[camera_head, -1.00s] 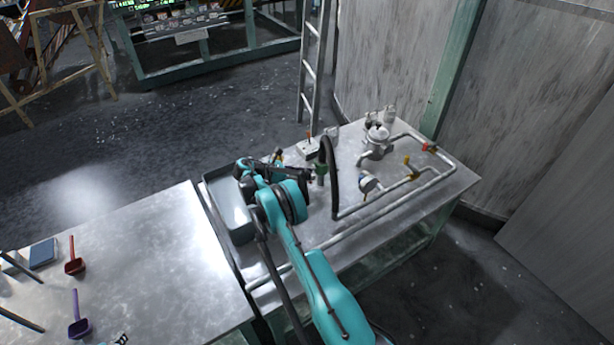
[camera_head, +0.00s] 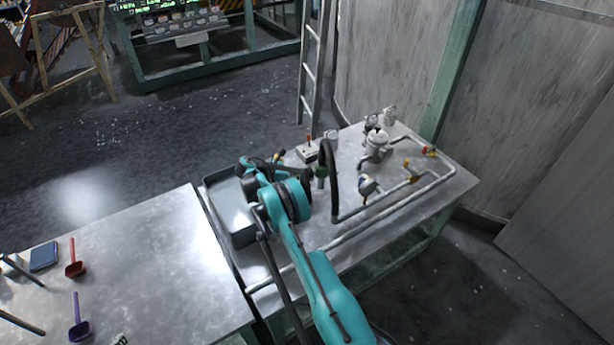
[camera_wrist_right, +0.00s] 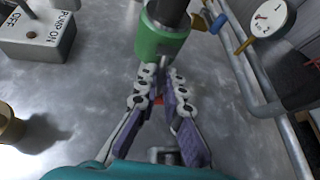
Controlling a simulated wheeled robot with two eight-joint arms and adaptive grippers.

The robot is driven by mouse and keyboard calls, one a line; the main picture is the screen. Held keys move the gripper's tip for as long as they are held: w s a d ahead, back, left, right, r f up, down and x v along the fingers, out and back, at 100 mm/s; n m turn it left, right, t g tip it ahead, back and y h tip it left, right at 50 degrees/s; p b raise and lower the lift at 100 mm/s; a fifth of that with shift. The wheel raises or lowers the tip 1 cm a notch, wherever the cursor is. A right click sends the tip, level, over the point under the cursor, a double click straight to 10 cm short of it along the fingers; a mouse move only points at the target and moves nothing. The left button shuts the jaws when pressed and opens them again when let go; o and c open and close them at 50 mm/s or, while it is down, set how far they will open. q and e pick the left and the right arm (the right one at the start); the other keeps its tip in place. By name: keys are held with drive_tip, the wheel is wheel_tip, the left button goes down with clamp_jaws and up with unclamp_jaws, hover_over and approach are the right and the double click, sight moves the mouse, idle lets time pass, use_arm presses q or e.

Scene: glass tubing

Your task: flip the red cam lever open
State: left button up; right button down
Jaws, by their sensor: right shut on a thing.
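A green coupling (camera_head: 321,171) sits at the end of a thick black hose (camera_head: 333,180) on the metal bench. In the right wrist view the green coupling (camera_wrist_right: 160,40) is just beyond my fingertips. My right gripper (camera_wrist_right: 160,78) points at its lower edge, with its two purple-and-white fingers close together. A small patch of red, the cam lever (camera_wrist_right: 158,100), shows between the fingers; most of it is hidden, and its angle cannot be told. In the head view my teal right arm covers most of the right gripper. My left gripper is not in view.
A pump switch box (camera_wrist_right: 38,30) stands at the left in the wrist view. A dial gauge (camera_wrist_right: 268,18) and pipes lie right. The bench has a grey tray (camera_head: 233,225), a yellow-handled valve (camera_head: 407,163) and a red-handled valve (camera_head: 428,150).

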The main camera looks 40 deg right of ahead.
drive_tip(key=shift+a+r+t+y+p, duration=0.15)
drive_tip(key=shift+r+y+p, duration=0.2)
drive_tip(key=shift+y, duration=0.25)
drive_tip(key=shift+r+t+y+p, duration=0.2)
drive_tip(key=shift+y+p, duration=0.25)
drive_tip(key=shift+y, duration=0.15)
drive_tip(key=y+p, duration=0.1)
drive_tip(key=r+y+p, duration=0.1)
drive_tip(key=y, duration=0.1)
drive_tip(key=shift+a+n+t+y, duration=0.1)
drive_tip(key=shift+n+t+y, duration=0.2)
drive_tip(key=shift+n, duration=0.1)
drive_tip(key=shift+r+y+p, duration=0.3)
drive_tip(key=shift+y+p, duration=0.1)
drive_tip(key=shift+y, duration=0.8)
drive_tip(key=shift+r+n+t+y+p, duration=0.15)
drive_tip(key=shift+r+t+y, duration=0.05)
drive_tip(key=shift+y, duration=0.5)
drive_tip(key=shift+r+n+t+y+p, duration=0.15)
drive_tip(key=shift+y, duration=0.55)
drive_tip(key=c, duration=1.7)
unclamp_jaws()
